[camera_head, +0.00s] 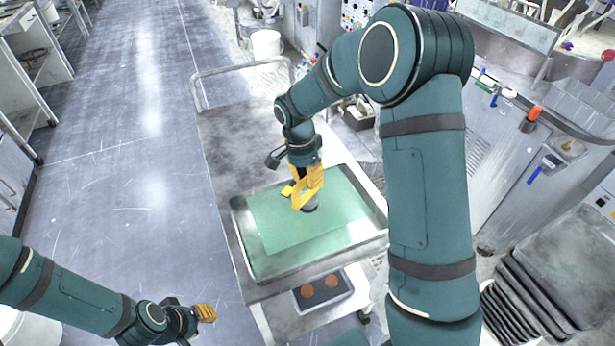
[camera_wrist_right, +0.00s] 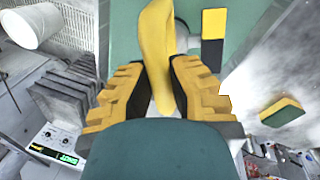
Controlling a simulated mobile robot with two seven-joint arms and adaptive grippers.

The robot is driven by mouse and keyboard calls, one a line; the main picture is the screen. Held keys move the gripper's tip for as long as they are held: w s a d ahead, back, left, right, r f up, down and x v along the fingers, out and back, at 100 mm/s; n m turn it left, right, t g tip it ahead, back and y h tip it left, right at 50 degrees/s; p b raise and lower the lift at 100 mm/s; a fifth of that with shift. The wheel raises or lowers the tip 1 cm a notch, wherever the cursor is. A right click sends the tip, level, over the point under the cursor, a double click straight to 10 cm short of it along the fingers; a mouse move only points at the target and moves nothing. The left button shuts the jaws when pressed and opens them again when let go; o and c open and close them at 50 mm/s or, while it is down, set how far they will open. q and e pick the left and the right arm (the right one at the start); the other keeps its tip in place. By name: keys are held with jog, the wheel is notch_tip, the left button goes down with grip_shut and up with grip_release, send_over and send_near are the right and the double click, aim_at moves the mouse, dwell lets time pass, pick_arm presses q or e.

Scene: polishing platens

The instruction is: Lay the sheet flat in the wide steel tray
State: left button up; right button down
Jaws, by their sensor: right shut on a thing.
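The wide steel tray (camera_head: 241,237) sits on a steel trolley. The pale green sheet (camera_head: 290,232) lies in or just above the tray, turned a little against its sides; I cannot tell whether it touches the bottom. My right gripper (camera_head: 304,188) is over the sheet, shut on a yellow handle (camera_wrist_right: 156,45), which seems to belong to a lifter with a grey round foot (camera_head: 310,207) at the sheet. The sheet also fills the back of the right wrist view (camera_wrist_right: 125,35). My left gripper (camera_head: 206,313) is low at left, away from the tray; its opening is unclear.
The trolley top (camera_head: 225,145) behind the tray is clear, with a rail (camera_head: 240,68) at its far end. A device with two orange discs (camera_head: 322,290) sits below the tray's front. Dark stacked plates (camera_head: 530,290) stand at right. A yellow-green sponge (camera_wrist_right: 281,111) shows in the wrist view.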

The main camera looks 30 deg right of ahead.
aim_at(307, 195)
jog(key=shift+f+b, duration=0.85)
jog(key=shift+f, duration=0.4)
jog(key=shift+f+b, duration=1.4)
jog(key=shift+f, duration=0.75)
jog(key=shift+f, duration=0.25)
jog(key=c, duration=1)
grip_release()
jog(key=shift+s+f, duration=0.1)
